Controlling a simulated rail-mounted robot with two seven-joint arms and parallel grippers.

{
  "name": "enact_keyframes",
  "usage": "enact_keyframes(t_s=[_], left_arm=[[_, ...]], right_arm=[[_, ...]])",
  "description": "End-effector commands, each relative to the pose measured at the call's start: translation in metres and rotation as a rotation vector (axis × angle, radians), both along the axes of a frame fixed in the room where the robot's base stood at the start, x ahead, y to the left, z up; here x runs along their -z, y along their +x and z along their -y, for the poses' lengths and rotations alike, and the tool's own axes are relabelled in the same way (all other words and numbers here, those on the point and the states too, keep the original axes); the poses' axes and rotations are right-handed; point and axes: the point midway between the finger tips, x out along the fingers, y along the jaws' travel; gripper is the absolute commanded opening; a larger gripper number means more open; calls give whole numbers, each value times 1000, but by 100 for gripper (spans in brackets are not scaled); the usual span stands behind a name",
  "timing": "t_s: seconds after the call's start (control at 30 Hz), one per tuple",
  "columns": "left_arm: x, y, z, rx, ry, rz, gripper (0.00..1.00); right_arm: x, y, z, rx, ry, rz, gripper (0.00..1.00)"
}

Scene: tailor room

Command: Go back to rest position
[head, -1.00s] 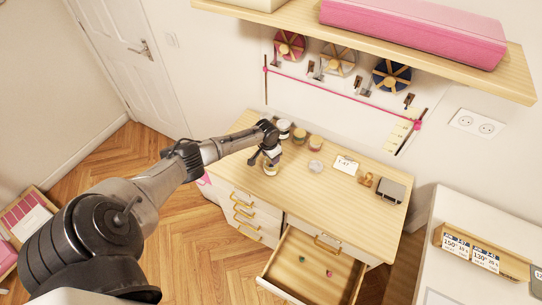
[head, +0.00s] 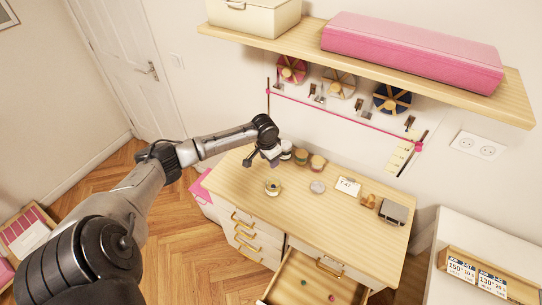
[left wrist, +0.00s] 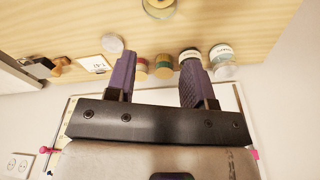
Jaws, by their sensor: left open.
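My left gripper (head: 262,158) is above the back left of the wooden desk (head: 330,225), near a group of small jars. In the left wrist view its two purple fingers (left wrist: 154,80) are apart with nothing held between them. One jar (head: 273,187) stands alone nearer the desk's front left; it also shows in the left wrist view (left wrist: 159,6). Several other jars, including one with a brown lid (head: 318,162), stand along the back of the desk. My right gripper is not seen.
The desk drawer (head: 318,284) is pulled out with small coloured pieces inside. A card (head: 348,186), a small wooden item (head: 368,201) and a grey box (head: 393,212) lie on the right of the desk. A shelf with a pink box (head: 412,52) juts out above.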

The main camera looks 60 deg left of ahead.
Motion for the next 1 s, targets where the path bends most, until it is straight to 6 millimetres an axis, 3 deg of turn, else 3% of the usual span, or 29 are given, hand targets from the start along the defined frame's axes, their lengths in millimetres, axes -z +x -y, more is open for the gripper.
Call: enact_keyframes(t_s=[0.47,0.57,0.7,0.77,0.87,1.0], left_arm=[[-8,-2,0,26,3,-7,49],[-9,-5,-9,69,77,-31,49],[-37,6,-2,205,266,7,49],[-58,15,10,275,359,54,49],[-87,29,51,374,467,161,49],[-114,24,130,480,538,317,49]], right_arm=[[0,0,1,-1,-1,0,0],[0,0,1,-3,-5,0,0],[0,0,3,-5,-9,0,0],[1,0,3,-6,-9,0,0],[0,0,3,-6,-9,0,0],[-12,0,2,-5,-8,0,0]])
